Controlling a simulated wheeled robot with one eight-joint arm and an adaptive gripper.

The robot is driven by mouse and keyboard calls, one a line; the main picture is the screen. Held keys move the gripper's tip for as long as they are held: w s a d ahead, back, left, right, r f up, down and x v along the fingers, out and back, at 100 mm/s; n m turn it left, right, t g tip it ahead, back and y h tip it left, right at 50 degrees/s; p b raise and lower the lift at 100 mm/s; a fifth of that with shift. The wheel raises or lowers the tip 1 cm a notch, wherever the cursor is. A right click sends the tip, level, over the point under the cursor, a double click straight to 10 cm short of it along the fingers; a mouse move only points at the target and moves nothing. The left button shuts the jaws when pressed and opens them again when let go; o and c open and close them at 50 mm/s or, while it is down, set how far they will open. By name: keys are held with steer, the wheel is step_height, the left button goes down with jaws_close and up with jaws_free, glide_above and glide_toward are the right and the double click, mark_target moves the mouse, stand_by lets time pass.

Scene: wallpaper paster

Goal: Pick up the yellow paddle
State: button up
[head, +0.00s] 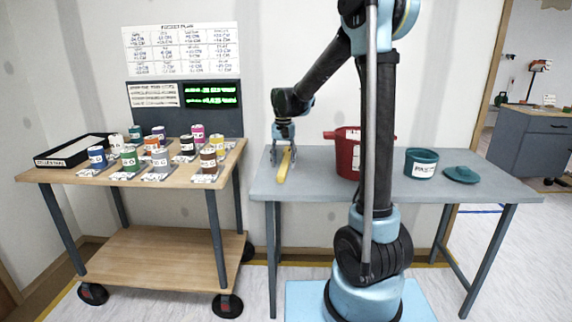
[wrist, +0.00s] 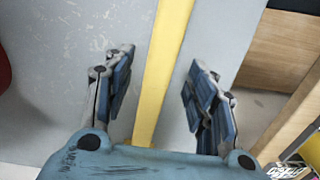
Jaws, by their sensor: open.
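The yellow paddle (head: 284,165) lies on the grey table (head: 460,195) near its left end, beside the red bucket. My gripper (head: 284,148) is above the paddle and points down at it. In the wrist view the paddle (wrist: 164,75) runs as a long yellow strip between the two fingers of my gripper (wrist: 158,95). The fingers are open, with a visible gap on each side of the strip. Part of the paddle is hidden behind the gripper body in the wrist view.
A red bucket (head: 347,155) stands right of the paddle, partly behind my arm. A teal pot (head: 420,163) and teal lid (head: 460,174) are farther right. A wooden cart (head: 130,187) with several small cans and a black-edged tray (head: 70,150) stands left, across a narrow gap.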

steer(key=shift+f, duration=1.05)
steer(key=c, duration=1.1)
steer(key=shift+c, duration=0.2)
step_height(320, 180, up, 10)
